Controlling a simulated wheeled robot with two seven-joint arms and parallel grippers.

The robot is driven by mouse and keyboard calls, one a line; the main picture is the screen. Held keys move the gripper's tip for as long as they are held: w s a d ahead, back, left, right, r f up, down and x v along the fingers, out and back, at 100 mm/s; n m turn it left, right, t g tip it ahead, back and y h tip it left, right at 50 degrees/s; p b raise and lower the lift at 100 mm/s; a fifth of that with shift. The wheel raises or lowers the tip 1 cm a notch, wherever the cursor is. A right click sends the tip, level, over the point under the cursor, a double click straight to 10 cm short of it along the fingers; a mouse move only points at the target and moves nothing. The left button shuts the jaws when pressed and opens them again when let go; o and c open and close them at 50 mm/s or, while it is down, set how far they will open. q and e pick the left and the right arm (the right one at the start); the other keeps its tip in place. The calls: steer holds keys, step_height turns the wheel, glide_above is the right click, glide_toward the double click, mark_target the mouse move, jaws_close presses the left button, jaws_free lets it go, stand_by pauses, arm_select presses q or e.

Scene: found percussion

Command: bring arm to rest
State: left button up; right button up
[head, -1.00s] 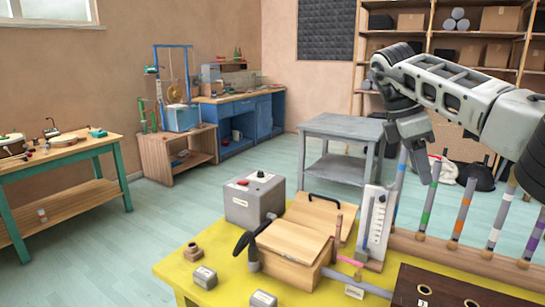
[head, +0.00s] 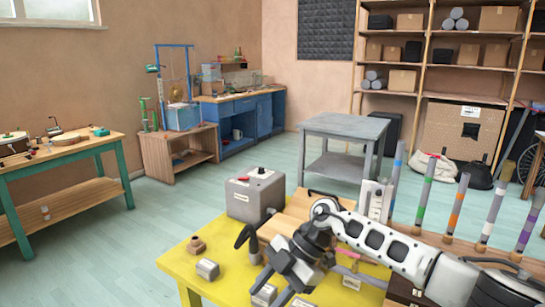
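My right arm comes in from the right, low over the yellow table (head: 172,262). My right gripper (head: 272,288) points down and left near the table's front, its two dark fingers spread apart. I see nothing held between them. A small grey block (head: 264,296) shows close to the fingers; I cannot tell whether they touch it. The arm covers much of the wooden box (head: 283,222) and part of the white scale plate (head: 376,198). My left gripper is not in view.
A grey box with knobs (head: 252,195), a dark curved handle (head: 246,238), another grey block (head: 207,269) and a brown fitting (head: 196,245) stand on the table. Upright banded tubes (head: 457,208) stand behind the arm. A grey side table (head: 345,126) is beyond, with open floor left.

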steer(key=s+a+r+m+t+y, duration=0.1)
steer(key=s+a+m+t+y, duration=0.1)
steer(key=s+a+y, duration=0.65)
steer(key=d+f+m+t+h, duration=0.8)
steer(key=d+m+t, duration=0.5)
steer(key=m+t, duration=0.45)
steer(key=s+d+f+m+g+h, duration=0.4)
steer(key=s+d+f+g+h, duration=0.1)
steer(key=s+d+f, duration=0.7)
steer(key=shift+s+f+g, duration=0.6)
steer(key=shift+s+g, duration=0.05)
steer(key=shift+h, duration=0.25)
